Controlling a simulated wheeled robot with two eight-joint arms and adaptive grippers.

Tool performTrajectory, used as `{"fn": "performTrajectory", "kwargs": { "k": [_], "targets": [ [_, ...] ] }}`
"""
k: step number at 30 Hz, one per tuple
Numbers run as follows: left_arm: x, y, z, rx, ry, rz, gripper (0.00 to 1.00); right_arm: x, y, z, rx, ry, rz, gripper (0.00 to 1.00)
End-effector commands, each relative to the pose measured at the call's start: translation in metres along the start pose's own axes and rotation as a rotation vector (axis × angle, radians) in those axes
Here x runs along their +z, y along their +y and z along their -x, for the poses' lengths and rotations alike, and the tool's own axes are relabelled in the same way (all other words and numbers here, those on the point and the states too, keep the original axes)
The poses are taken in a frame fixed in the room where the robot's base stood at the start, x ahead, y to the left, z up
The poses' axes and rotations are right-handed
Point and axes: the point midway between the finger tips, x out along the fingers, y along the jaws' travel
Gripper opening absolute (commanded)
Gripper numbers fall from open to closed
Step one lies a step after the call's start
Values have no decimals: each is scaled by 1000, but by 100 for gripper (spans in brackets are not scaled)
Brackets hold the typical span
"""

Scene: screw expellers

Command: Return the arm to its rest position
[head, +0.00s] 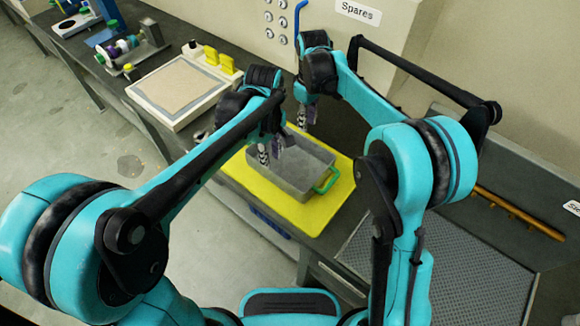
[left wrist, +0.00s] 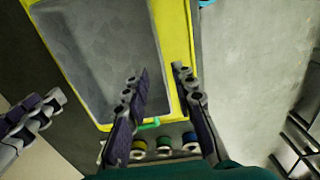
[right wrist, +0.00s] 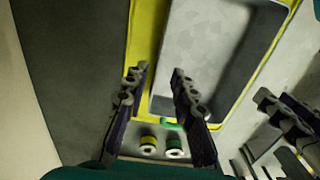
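My left gripper (head: 268,156) hangs over the upper left part of a grey tray (head: 283,184) in the head view. Its fingers stand apart with nothing between them in the left wrist view (left wrist: 158,85). My right gripper (head: 305,116) is higher in the head view, near the tray's back edge. Its fingers are also apart and empty in the right wrist view (right wrist: 158,82). Each wrist view shows the other gripper at its side. Both arms are bent, with their forearms reaching over the bench. The tray looks empty; the arms hide part of it.
The tray, with a green handle (head: 328,180), sits on a yellow mat (head: 312,219). A white-framed board (head: 178,88) and a stand with coloured discs (head: 124,46) are farther left. The wall panel with the Spares label (head: 358,12) rises close behind the right arm.

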Motion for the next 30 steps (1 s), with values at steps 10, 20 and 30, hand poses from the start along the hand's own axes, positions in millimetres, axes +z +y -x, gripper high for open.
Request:
{"fn": "performTrajectory", "kwargs": {
  "k": [10, 20, 30],
  "targets": [
    [0, 0, 0, 0, 0, 0, 26, 0, 0, 0, 0, 0, 0, 26],
    [-6, -25, 14, 64, 34, -98, 26, 35, -8, 28, 44, 58, -104, 26],
    [-16, -100, 36, 228, 224, -443, 26, 146, -53, 68, 169, 271, -452, 26]
  ]
}}
